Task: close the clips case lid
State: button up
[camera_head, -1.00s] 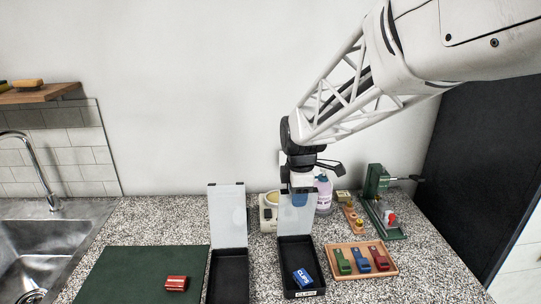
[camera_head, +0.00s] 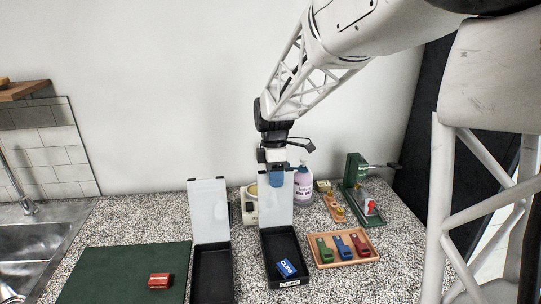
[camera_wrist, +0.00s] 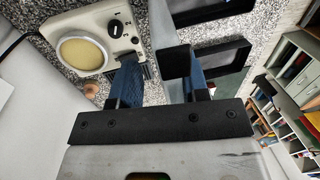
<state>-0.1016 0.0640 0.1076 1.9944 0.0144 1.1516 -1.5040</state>
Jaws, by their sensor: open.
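The clips case (camera_head: 269,271) is the right one of two black cases. A blue clips box (camera_head: 287,268) lies inside near its labelled front edge. Its translucent lid (camera_head: 281,214) stands upright at the back of the case. My gripper (camera_head: 277,178) points down at the lid's upper edge, with blue fingers. In the wrist view the gripper (camera_wrist: 161,80) is open. The pale lid edge with a dark tab (camera_wrist: 175,63) shows close to the right finger; I cannot tell whether it touches.
A second black case (camera_head: 212,272) with a raised lid stands left. A green mat (camera_head: 120,272) holds a red box (camera_head: 160,280). A wooden tray (camera_head: 345,258) with staplers lies right. A cream device (camera_wrist: 100,40) and bottle (camera_head: 303,181) stand behind the lid.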

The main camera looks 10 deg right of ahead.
jog(key=w+r+g, duration=0.1)
jog(key=w+r, duration=0.3)
jog(key=shift+r+g, duration=0.3)
dwell(0.5)
jog(key=shift+s, duration=0.15)
jog(key=s+d+r+m+t, duration=0.2)
jog(key=s+m, duration=0.3)
jog(key=s, duration=0.5)
jog(key=s+d+r+m+t, duration=0.1)
jog(key=s+d+r+m, duration=0.2)
jog(key=s, duration=0.6)
jog(key=s+d+f+m+t, duration=0.1)
jog(key=s+f+m, duration=0.2)
jog(key=s, duration=0.6)
jog(key=s+d+f+m+t, duration=0.1)
jog(key=s+f+m+t, duration=0.1)
jog(key=s+m, duration=0.5)
jog(key=shift+s+f+m, duration=0.3)
jog(key=shift+s+f, duration=0.15)
jog(key=shift+s, duration=1)
